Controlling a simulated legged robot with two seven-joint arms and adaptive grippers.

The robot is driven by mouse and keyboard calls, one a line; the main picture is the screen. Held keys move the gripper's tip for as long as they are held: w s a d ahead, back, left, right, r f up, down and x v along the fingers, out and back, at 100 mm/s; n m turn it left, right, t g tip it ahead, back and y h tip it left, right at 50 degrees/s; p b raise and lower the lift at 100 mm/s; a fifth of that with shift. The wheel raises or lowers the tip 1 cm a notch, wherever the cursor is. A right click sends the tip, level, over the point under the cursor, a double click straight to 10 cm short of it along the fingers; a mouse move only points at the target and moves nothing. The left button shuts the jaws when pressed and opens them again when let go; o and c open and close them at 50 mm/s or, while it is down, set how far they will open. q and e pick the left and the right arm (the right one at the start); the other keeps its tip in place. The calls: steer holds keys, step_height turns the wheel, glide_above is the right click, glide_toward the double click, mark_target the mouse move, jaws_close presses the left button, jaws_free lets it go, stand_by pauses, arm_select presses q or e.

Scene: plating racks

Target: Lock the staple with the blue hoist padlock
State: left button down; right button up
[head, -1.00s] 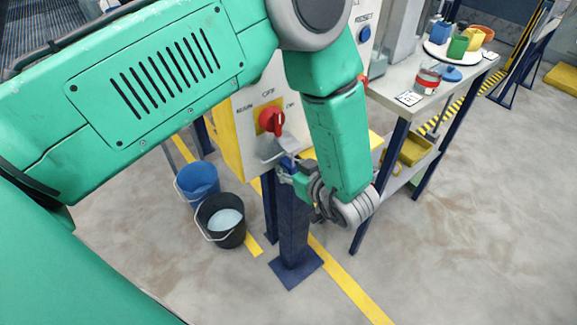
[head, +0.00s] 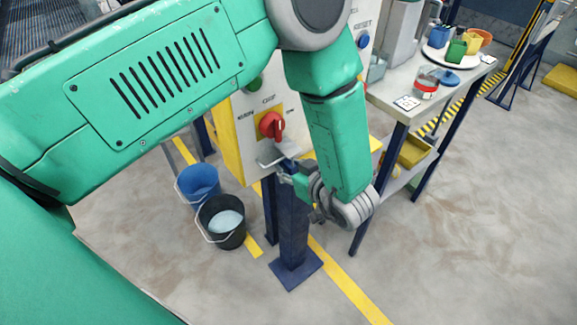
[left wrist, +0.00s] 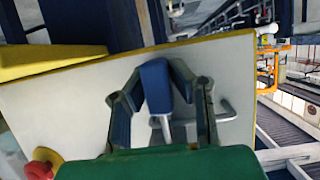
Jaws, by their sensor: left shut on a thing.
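My left gripper (head: 288,172) is shut on the blue padlock (left wrist: 157,88), below the red rotary switch (head: 271,125) on the pale control box. In the left wrist view the padlock's blue body sits between the two fingers (left wrist: 160,95). A grey metal part shows below the body, close to the panel. A bent metal bar, seemingly the staple (left wrist: 226,111), shows beside the right finger; the metal fitting under the switch (head: 270,160) also shows in the head view. Whether the padlock's shackle passes through the staple cannot be told. My right gripper is out of view.
A workbench (head: 410,104) to the right carries a white plate (head: 437,58) with several coloured items and a red-banded jar (head: 426,84). A blue bucket (head: 198,182) and a black bucket (head: 222,220) stand on the floor left of the blue post (head: 293,225).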

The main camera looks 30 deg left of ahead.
arm_select(q)
steer(key=shift+r+p, duration=0.45)
steer(key=shift+r, duration=0.05)
steer(key=shift+f, duration=0.35)
stand_by(0.3)
steer(key=c, duration=1.3)
jaws_free()
steer(key=shift+c, duration=0.2)
steer(key=shift+s+d+r, duration=0.15)
steer(key=shift+d, duration=0.3)
steer(key=v, duration=1.1)
